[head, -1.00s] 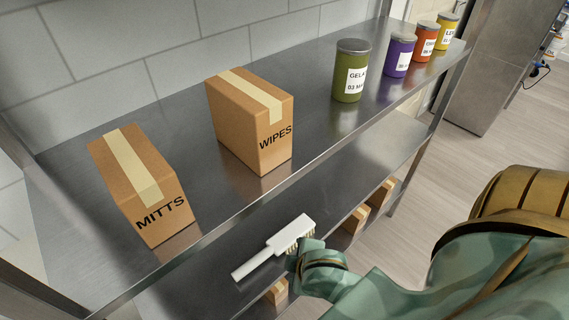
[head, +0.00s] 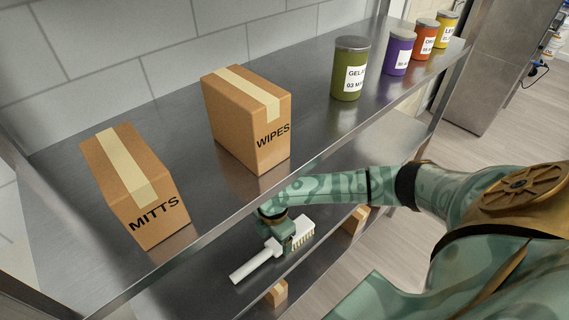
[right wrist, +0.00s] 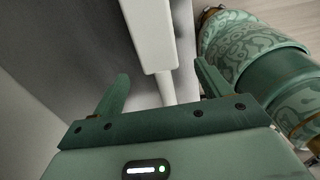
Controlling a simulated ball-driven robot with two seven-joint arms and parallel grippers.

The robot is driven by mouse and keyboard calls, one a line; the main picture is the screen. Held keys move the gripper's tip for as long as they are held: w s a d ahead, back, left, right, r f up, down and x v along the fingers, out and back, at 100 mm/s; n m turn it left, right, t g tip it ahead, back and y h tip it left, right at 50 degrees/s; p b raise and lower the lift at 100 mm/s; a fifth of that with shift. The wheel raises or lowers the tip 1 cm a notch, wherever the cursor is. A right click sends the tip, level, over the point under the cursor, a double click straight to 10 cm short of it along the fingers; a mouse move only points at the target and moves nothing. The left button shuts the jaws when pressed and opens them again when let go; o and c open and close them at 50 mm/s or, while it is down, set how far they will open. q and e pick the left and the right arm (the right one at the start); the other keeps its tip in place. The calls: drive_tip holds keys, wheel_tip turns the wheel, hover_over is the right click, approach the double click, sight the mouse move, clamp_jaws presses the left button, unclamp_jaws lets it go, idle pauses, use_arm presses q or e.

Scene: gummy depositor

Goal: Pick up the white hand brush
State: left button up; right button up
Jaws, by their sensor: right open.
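The white hand brush (head: 256,266) lies on the middle shelf, its handle toward the lower left and its bristled head toward the upper right. My right gripper (head: 287,243) is over the brush near where the handle meets the head, hiding part of it. In the right wrist view the brush (right wrist: 150,32) shows with its head at the top and its handle running down between the two spread fingers of the gripper (right wrist: 161,72). The fingers are open, with gaps on both sides of the handle. My left gripper is out of view.
The top shelf (head: 215,190) overhangs behind the brush and holds the MITTS box (head: 140,190), the WIPES box (head: 245,120) and several labelled jars, one green (head: 349,70). Small cardboard boxes (head: 277,292) show lower down. Open floor lies to the right.

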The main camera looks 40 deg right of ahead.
sight(274, 246)
drive_tip(key=f+b, duration=0.1)
drive_tip(key=f, duration=0.2)
drive_tip(key=f+b, duration=0.2)
drive_tip(key=f, duration=0.1)
drive_tip(key=shift+a+f, duration=0.2)
drive_tip(key=shift+f, duration=0.1)
drive_tip(key=shift+w+r, duration=0.1)
drive_tip(key=shift+c, duration=0.3)
drive_tip(key=c, duration=1.1)
drive_tip(key=shift+r, duration=0.1)
wheel_tip(274, 246, up, 4)
drive_tip(key=shift+f+p, duration=0.1)
drive_tip(key=shift+p, duration=1.1)
drive_tip(key=s+p, duration=0.1)
drive_tip(key=s, duration=0.5)
drive_tip(key=s+d+p, duration=0.1)
drive_tip(key=s+p, duration=0.1)
drive_tip(key=s, duration=0.4)
drive_tip(key=s+p, duration=0.1)
drive_tip(key=s, duration=0.5)
drive_tip(key=shift+d+f, duration=0.2)
